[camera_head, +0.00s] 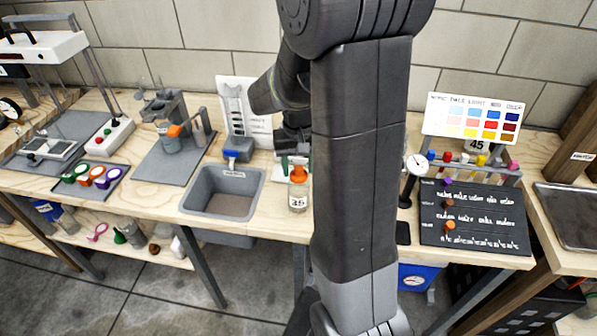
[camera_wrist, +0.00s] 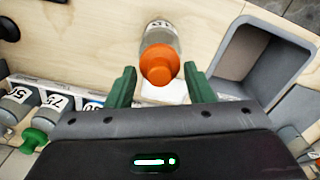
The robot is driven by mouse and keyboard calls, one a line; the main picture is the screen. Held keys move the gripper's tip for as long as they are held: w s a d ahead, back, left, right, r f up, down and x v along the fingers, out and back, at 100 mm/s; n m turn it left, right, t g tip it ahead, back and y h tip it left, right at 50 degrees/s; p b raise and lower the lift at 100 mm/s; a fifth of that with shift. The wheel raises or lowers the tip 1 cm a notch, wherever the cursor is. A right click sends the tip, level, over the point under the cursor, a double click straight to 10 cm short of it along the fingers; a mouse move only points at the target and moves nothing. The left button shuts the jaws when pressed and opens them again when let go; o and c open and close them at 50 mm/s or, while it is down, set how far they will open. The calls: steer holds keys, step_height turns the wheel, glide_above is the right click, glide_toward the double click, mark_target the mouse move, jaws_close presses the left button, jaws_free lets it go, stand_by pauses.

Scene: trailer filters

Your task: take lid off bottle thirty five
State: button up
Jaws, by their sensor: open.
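Bottle thirty five (camera_head: 298,195) stands upright at the front edge of the bench, right of the sink, with a "35" label and an orange lid (camera_head: 299,174) on top. In the wrist view the orange lid (camera_wrist: 159,62) lies between the two green fingers, with the pale bottle (camera_wrist: 160,30) partly showing behind it. My gripper (camera_wrist: 159,70) is open, one finger on each side of the lid, with gaps visible. In the head view my arm hides most of the gripper; green fingers show just above the lid.
The grey sink (camera_head: 222,190) is close to the bottle's left. A dark board (camera_head: 475,220) with coloured plugs and a small dial gauge (camera_head: 417,165) stand right of my arm. Bottles in a rack (camera_wrist: 40,110) show at lower left in the wrist view.

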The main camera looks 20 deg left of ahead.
steer(key=c, duration=0.6)
steer(key=shift+r, duration=0.1)
